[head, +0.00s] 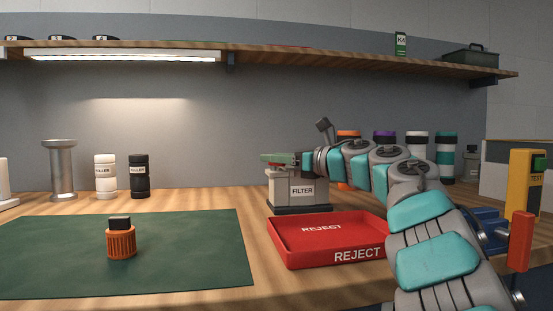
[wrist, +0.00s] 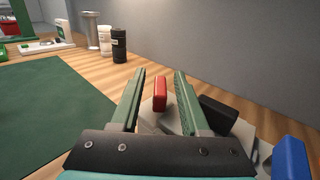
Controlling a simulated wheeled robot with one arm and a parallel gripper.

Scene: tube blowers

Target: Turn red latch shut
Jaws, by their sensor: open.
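The red latch (wrist: 160,94) shows in the wrist view as a short upright red block on top of a grey fixture. It stands between the two green fingers of my gripper (wrist: 160,76), with a gap visible on both sides. In the head view my gripper (head: 279,159) is over the top of the grey filter fixture (head: 291,190), which bears a FILTER label. The fingers and hand mostly hide the latch there. My gripper is open, and I cannot see it touching the latch.
A red REJECT tray (head: 330,240) lies in front of the fixture. An orange ribbed cap (head: 121,242) stands on the green mat (head: 190,255). In the wrist view, a black block (wrist: 217,115) and a blue block (wrist: 291,158) are right of the fingers. A shelf (head: 300,58) runs overhead.

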